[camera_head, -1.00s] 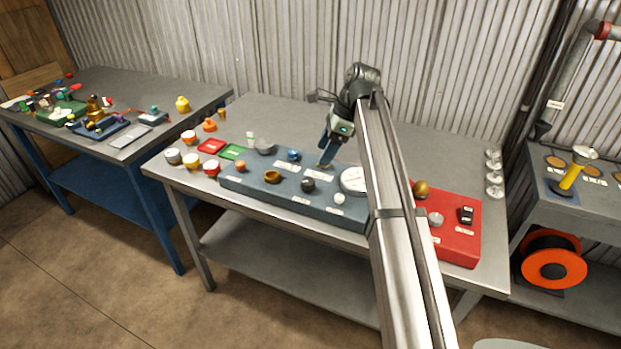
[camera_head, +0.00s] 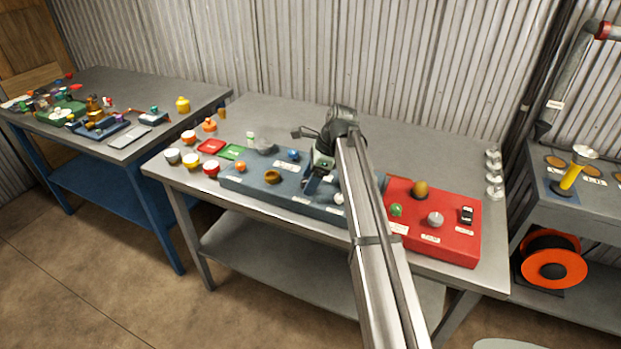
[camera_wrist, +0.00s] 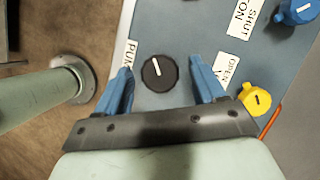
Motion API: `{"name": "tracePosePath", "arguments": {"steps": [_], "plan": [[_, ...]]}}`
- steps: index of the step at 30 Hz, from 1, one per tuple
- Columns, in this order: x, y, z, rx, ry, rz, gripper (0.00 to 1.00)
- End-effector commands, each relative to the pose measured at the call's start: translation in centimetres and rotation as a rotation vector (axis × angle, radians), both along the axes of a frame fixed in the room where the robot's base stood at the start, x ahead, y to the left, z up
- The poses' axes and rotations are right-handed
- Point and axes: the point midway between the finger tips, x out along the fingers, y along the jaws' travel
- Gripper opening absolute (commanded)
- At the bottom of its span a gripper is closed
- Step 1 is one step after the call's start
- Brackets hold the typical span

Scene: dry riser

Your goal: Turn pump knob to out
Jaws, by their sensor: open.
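The pump knob (camera_wrist: 160,72) is a round black knob with a white pointer line, on the blue-grey panel (camera_wrist: 190,25). In the wrist view its line points up, leaning slightly left. A white label starting "PUM" (camera_wrist: 131,52) sits to its left, partly hidden by a finger. My gripper (camera_wrist: 160,78) is open, its blue fingers on either side of the knob with visible gaps. In the head view my gripper (camera_head: 311,185) is low over the panel (camera_head: 235,182) and hides the knob.
A yellow knob (camera_wrist: 256,99) is close to the right finger, with a label "OPEN" (camera_wrist: 228,73) beside it. A blue knob (camera_wrist: 297,11) is at upper right. A red box (camera_head: 468,242) with knobs stands right of the panel in the head view.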

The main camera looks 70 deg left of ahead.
Motion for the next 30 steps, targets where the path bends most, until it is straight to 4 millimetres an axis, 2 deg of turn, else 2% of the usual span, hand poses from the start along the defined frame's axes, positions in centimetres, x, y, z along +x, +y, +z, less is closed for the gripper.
{"name": "tracePosePath", "arguments": {"steps": [4,21,30], "plan": [[0.01,0.00,0.02,0.000,0.000,0.000,0.68],[0.02,-0.02,0.04,0.000,0.000,0.000,0.14],[0.07,0.07,0.05,-0.001,0.000,0.041,0.14]]}}
